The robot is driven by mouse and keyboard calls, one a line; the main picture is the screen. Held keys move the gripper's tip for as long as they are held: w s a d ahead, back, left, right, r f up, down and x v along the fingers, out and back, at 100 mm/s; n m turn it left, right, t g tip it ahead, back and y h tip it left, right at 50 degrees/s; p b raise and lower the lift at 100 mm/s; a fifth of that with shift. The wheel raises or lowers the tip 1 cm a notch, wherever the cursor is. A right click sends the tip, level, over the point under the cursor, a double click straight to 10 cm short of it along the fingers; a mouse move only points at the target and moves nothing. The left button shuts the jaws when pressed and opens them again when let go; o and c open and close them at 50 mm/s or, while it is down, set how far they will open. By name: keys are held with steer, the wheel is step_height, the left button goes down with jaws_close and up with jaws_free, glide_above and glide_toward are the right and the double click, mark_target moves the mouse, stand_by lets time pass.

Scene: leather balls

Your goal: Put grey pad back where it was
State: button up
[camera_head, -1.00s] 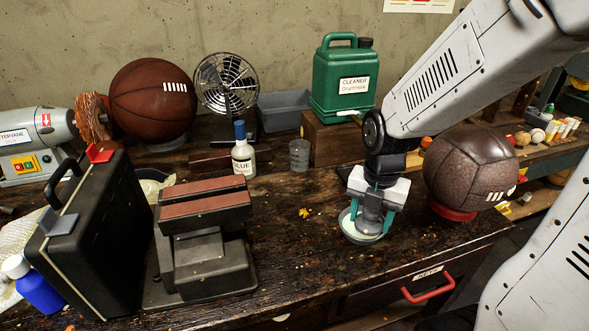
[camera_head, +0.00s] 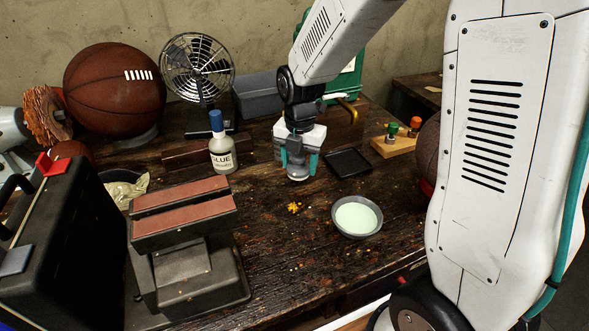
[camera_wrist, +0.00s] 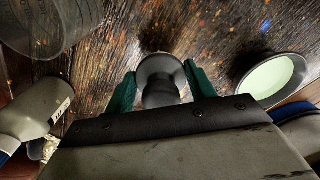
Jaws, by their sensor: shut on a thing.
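My gripper (camera_head: 298,163) is shut on the grey pad (camera_head: 298,174), a small round grey piece with a narrower neck. In the wrist view the pad (camera_wrist: 160,78) sits between the teal fingers (camera_wrist: 160,92). In the head view it hangs over the table's middle, left of a flat black square tray (camera_head: 348,162). A grey bowl (camera_head: 337,223) of pale green liquid stands in front and to the right. It also shows at the right of the wrist view (camera_wrist: 296,83). The pad's underside is hidden.
A glue bottle (camera_head: 222,150) stands left of my gripper. A wooden block (camera_head: 396,146) with green and orange-topped pieces lies behind right. A grey vise-like stand (camera_head: 190,235) and black case (camera_head: 70,240) fill the left. A clear cup (camera_wrist: 45,25) shows in the wrist view.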

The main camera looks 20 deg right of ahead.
mark_target(294, 170)
steer(key=shift+w+a+f, duration=0.1)
steer(key=shift+w+a, duration=0.25)
steer(key=shift+w, duration=0.45)
steer(key=shift+f, duration=1.75)
steer(key=shift+f, duration=0.1)
steer(key=o, duration=0.9)
